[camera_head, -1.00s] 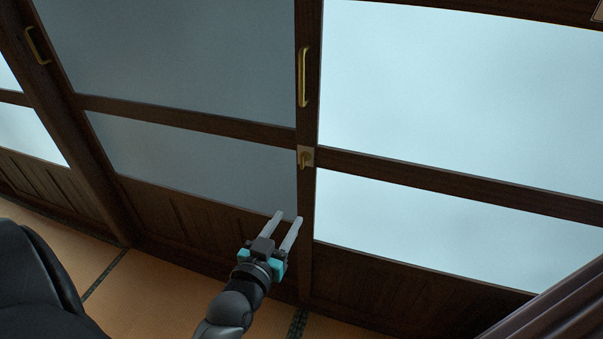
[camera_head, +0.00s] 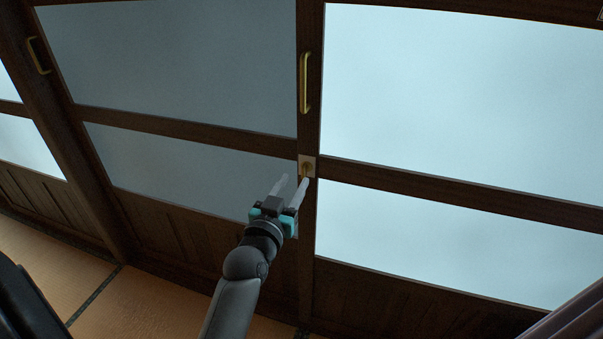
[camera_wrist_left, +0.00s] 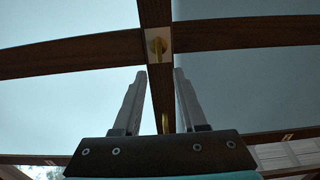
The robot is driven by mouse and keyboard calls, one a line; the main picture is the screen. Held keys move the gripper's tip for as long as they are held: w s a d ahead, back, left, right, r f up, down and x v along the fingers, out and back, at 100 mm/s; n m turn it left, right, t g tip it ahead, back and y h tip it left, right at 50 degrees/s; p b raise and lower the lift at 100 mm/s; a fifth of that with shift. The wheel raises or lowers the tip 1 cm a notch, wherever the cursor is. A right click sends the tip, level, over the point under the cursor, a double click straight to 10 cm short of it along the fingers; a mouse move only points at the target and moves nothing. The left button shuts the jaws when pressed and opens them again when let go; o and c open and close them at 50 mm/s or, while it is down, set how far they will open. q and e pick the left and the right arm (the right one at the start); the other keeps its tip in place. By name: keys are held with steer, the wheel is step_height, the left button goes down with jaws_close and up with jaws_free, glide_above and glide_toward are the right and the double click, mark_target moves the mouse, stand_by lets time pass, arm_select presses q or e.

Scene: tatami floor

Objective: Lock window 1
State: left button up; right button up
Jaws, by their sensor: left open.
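The window is a set of dark wooden sliding panels with pale panes (camera_head: 450,95). A small brass latch on a pale square plate (camera_head: 307,165) sits on the upright where two panels meet. In the left wrist view the brass latch (camera_wrist_left: 157,45) shows ahead of the fingertips, near the top. My left gripper (camera_head: 293,181) is open and empty, just below the latch in the head view. Its right finger overlaps the lower part of the latch there; I cannot tell whether they touch. My right gripper is not in view.
A long brass handle (camera_head: 305,83) is on the same upright above the latch. Another handle (camera_head: 38,56) is on the left upright. Tatami floor (camera_head: 150,305) lies below the panels.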

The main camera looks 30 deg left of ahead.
mark_target(302, 168)
arm_select(q)
steer(key=b+x, duration=0.1)
steer(key=x, duration=0.3)
steer(key=shift+w, duration=0.25)
steer(key=shift+b+x, duration=0.35)
steer(key=shift+x, duration=0.5)
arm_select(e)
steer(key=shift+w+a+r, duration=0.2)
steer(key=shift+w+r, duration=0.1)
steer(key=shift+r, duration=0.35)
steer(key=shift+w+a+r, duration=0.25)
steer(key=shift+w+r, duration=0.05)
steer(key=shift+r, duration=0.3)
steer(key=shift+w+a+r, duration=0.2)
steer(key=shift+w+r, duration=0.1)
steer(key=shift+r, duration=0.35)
arm_select(q)
jaws_close()
